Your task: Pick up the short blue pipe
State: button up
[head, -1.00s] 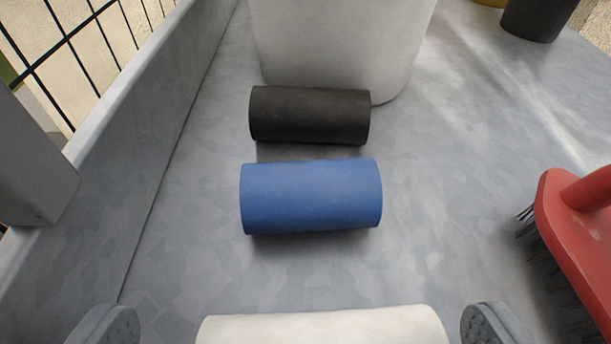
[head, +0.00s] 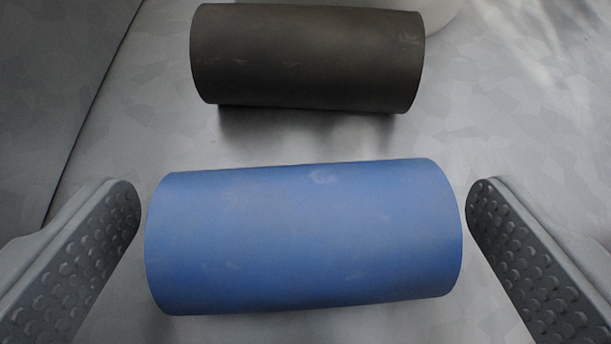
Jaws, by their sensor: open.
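The short blue pipe (head: 303,237) lies on its side on the grey metal surface, lengthwise across the picture, in the middle of the head view. My gripper (head: 303,208) is open, with one studded finger beyond each end of the pipe. A narrow gap shows between the left finger and the pipe's left end, and another at the right end. Neither finger visibly touches it.
A dark brown-black pipe (head: 307,57) lies just behind the blue one, roughly parallel, with a strip of bare metal surface (head: 130,130) between them. Part of a pale container (head: 440,14) shows behind the dark pipe. A seam runs down the left side.

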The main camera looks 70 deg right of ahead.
jog(key=c, duration=1)
jog(key=shift+c, duration=0.2)
